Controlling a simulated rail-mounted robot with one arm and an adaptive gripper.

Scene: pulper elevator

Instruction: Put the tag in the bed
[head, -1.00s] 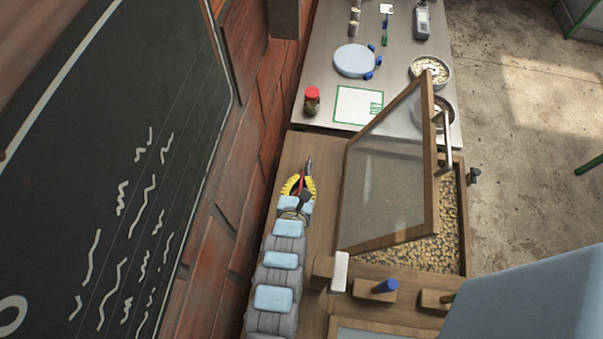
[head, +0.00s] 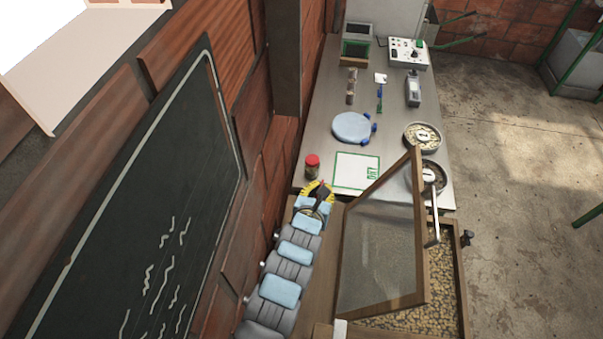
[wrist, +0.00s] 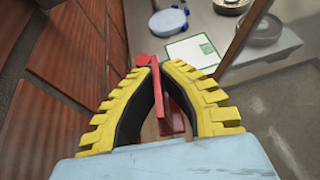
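A thin red piece, which looks like the tag (wrist: 175,105), stands between the yellow, black-lined fingers of my gripper (wrist: 160,72) in the wrist view. The fingertips close in on it from both sides; its far end is partly hidden by them. In the head view my gripper (head: 321,186) is small, near the wall and left of the bed. The bed (head: 463,290) is a wooden-framed box filled with pale beans. Its mesh lid (head: 380,245) is tilted up, standing between my gripper and the beans.
A red-lidded jar (head: 312,167) stands just beyond my gripper. The metal table (head: 325,120) behind holds a green-edged sheet (head: 352,170), a pale blue disc (head: 351,127), two round bowls (head: 422,151) (head: 443,188) and instruments. The brick wall (head: 262,190) runs close along my arm's left.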

